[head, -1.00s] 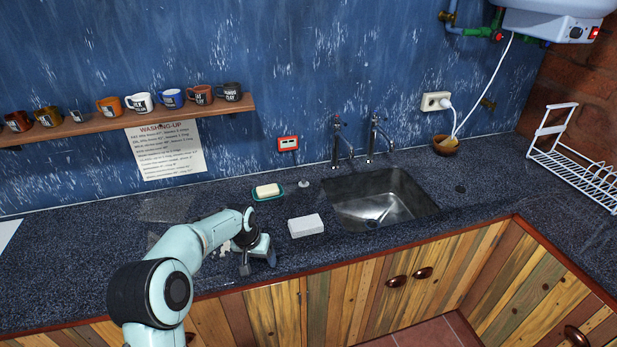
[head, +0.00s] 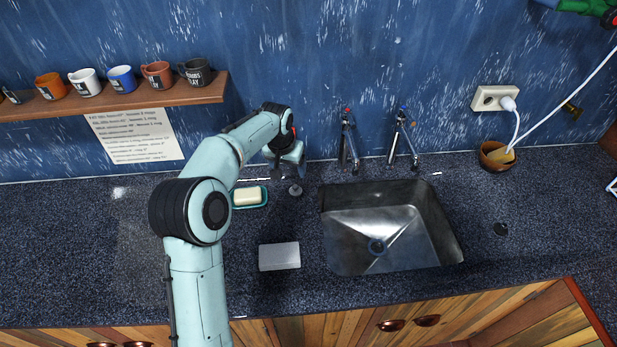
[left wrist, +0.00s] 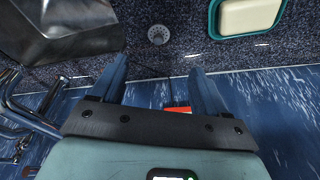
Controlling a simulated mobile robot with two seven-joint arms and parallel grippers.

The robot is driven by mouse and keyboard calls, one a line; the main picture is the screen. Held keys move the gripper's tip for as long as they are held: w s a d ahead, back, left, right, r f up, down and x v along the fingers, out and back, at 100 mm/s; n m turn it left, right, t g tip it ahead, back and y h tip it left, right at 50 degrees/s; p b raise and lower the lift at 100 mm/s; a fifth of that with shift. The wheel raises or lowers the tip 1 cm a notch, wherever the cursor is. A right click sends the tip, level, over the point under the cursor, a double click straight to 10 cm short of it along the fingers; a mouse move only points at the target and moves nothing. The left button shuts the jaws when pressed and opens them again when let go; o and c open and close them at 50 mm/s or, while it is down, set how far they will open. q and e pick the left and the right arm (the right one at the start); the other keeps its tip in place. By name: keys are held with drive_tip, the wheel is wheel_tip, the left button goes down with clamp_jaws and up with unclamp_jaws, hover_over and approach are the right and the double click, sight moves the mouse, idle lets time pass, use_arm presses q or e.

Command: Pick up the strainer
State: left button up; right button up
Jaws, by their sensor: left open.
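The strainer (head: 295,190) is a small grey round piece with a knob. It lies on the dark speckled counter, left of the sink and right of the soap dish. In the left wrist view the strainer (left wrist: 158,35) shows as a pale perforated disc, ahead of the fingertips and between their lines. My left gripper (head: 288,172) is just behind the strainer, near the wall, and its fingers (left wrist: 158,66) are open with nothing between them. The strainer is apart from both fingers. My right gripper is not in view.
A teal dish with soap (head: 248,197) lies close left of the strainer. A grey block (head: 279,256) lies in front. The metal sink (head: 390,226) with two taps (head: 348,140) is to the right. A red device on the wall (left wrist: 178,109) shows behind the fingers.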

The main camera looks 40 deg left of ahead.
use_arm(q)
hover_over(295, 187)
drive_tip(key=s, duration=0.2)
wheel_tip(295, 187, down, 7)
drive_tip(key=shift+s+d+f, duration=0.1)
drive_tip(key=x, duration=0.2)
drive_tip(key=p+x, duration=0.1)
drive_tip(key=x, duration=0.2)
drive_tip(key=shift+w+d+f, duration=0.1)
drive_tip(key=shift+w+f, duration=0.15)
drive_tip(key=shift+w, duration=0.25)
drive_tip(key=shift+s, duration=0.1)
drive_tip(key=c, duration=1.1)
